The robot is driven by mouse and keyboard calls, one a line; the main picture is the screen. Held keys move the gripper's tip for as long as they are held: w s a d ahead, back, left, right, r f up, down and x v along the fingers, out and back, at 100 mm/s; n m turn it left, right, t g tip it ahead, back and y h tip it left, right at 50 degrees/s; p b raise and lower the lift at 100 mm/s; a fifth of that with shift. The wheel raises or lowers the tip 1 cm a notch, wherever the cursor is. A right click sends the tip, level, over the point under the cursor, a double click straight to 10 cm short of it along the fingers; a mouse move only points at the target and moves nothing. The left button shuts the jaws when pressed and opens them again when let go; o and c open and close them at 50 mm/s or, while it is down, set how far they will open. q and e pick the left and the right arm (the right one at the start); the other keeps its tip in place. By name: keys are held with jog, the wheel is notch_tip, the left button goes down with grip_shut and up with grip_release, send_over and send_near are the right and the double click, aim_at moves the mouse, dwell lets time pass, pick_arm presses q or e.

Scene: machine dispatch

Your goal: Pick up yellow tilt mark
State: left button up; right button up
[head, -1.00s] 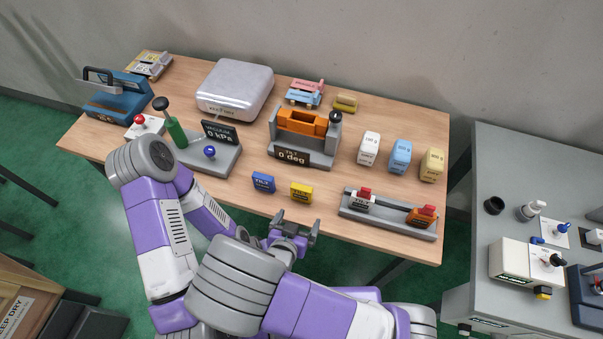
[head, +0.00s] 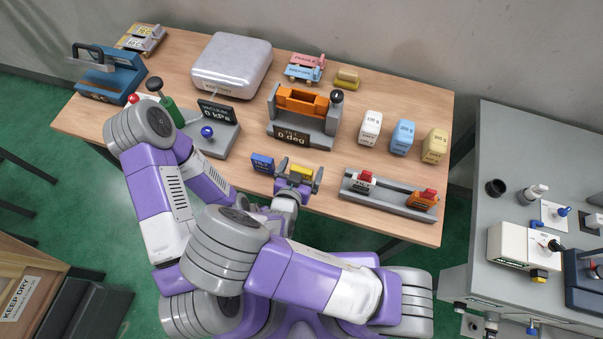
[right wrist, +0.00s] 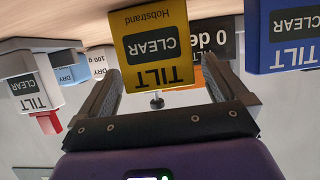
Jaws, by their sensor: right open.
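The yellow tilt mark (head: 302,173) is a small yellow block near the table's front edge. In the right wrist view the yellow tilt mark (right wrist: 153,48) shows upside down, with a dark CLEAR label, between the two fingers. My right gripper (head: 298,180) is open, with a finger to either side of the block; I cannot tell whether either touches it. The right gripper (right wrist: 165,90) fills the lower part of the wrist view. A blue tilt mark (head: 262,162) stands just left of it, also in the wrist view (right wrist: 284,35). My left gripper is not visible.
The orange tilt device (head: 303,118) with its 0 deg display stands behind. A grey slider rail (head: 388,194) lies to the right. White (head: 370,128), blue (head: 401,137) and yellow (head: 434,146) blocks stand behind the rail. A vacuum unit (head: 215,135) stands left.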

jog(key=c, duration=1.1)
